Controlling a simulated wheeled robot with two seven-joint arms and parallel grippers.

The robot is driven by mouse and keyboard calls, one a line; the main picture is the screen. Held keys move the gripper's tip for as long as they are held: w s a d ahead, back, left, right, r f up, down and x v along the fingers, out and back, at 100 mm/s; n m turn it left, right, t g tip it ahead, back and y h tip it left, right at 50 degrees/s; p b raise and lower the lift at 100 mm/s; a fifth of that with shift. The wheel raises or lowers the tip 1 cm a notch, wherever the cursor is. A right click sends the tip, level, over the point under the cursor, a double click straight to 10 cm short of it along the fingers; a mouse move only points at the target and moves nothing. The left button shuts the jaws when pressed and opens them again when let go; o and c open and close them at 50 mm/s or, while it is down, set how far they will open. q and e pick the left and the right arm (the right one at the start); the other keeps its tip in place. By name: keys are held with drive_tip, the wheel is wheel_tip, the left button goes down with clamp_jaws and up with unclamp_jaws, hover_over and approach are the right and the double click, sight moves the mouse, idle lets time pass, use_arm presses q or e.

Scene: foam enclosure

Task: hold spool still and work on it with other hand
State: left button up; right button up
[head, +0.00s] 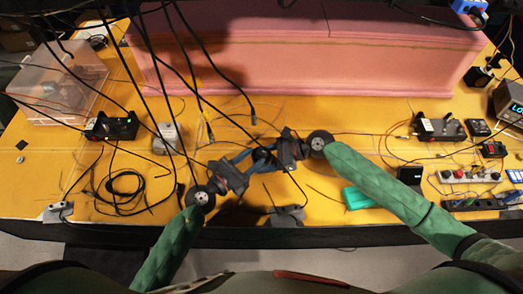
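A small dark rounded thing (262,156), which looks like the spool, is over the middle of the orange table, between my two grippers. My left gripper (250,160) comes in from the lower left, its blue fingers reaching up and right to the dark thing. My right gripper (272,160) comes in from the right, its fingers pointing left and down at the same spot. The fingers of both overlap around the dark thing. I cannot tell which fingers touch it or whether either gripper is closed on it.
A pink foam block (300,65) spans the back. Black cables hang in front of the left side. A clear plastic box (58,85) is at the back left. A teal box (357,197) lies near my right forearm. Electronics and a power strip (480,202) fill the right side.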

sight(257, 155)
use_arm(q)
drive_tip(key=shift+x, duration=2.25)
drive_tip(key=shift+c, duration=0.2)
drive_tip(key=c, duration=0.6)
